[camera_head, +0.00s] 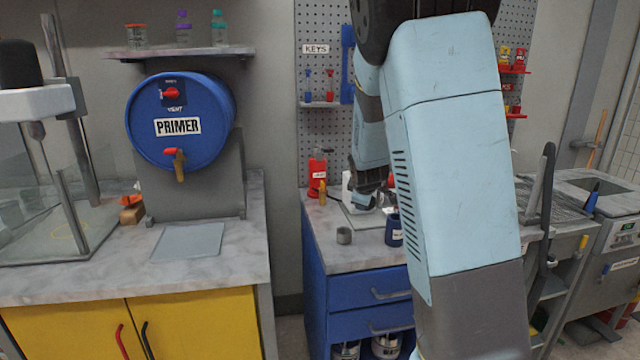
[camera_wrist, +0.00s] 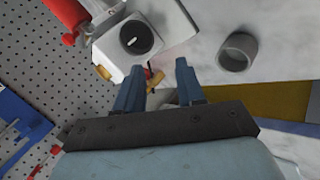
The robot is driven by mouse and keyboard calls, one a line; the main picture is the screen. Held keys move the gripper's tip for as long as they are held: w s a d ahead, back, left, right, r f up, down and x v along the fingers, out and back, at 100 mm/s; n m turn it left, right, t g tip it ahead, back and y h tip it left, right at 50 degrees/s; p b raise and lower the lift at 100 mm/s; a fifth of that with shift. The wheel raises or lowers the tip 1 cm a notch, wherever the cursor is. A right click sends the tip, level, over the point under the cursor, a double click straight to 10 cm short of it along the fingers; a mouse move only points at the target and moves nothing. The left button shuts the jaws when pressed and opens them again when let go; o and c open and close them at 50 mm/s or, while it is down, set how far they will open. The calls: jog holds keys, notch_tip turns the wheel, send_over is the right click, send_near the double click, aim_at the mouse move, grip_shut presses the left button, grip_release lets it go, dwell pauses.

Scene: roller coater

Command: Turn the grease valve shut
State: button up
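My gripper (camera_wrist: 158,82) points down over the blue cabinet's worktop, and its two fingers are apart. A small yellow-and-red piece (camera_wrist: 153,78) shows between the fingertips in the wrist view, beside a white box with a round black dial (camera_wrist: 137,38). It may be the grease valve, but no label is readable and I cannot tell whether the fingers touch it. In the head view my gripper (camera_head: 366,192) is in front of the white box (camera_head: 347,187), partly hiding it; the small piece is not clear there.
A red bottle (camera_head: 317,174) stands left of the white box. A pegboard (camera_head: 318,80) rises behind. A blue primer drum (camera_head: 181,121) with red-handled taps is at left.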

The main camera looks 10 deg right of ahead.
jog(key=w+f+n+t+h, duration=0.1)
jog(key=w+f+n+t, duration=0.1)
jog(key=w+n, duration=0.3)
jog(key=n+t+y, duration=0.2)
jog(key=n+t, duration=0.5)
jog(key=n, duration=1)
send_near(322, 186)
jog(key=shift+w+d+r, duration=0.1)
jog(key=shift+d+r, duration=0.15)
jog(key=shift+d, duration=0.25)
jog(key=shift+w+d+r, duration=0.1)
jog(key=shift+d+r, duration=0.15)
jog(key=shift+d, duration=0.25)
jog(key=n, duration=0.1)
jog(key=f+n+y, duration=0.1)
jog(key=n, duration=0.1)
jog(key=shift+s+a+t, duration=0.15)
jog(key=shift+a+t, duration=0.15)
jog(key=w, duration=1.3)
jog(key=shift+w+d, duration=0.1)
jog(key=shift+w, duration=0.2)
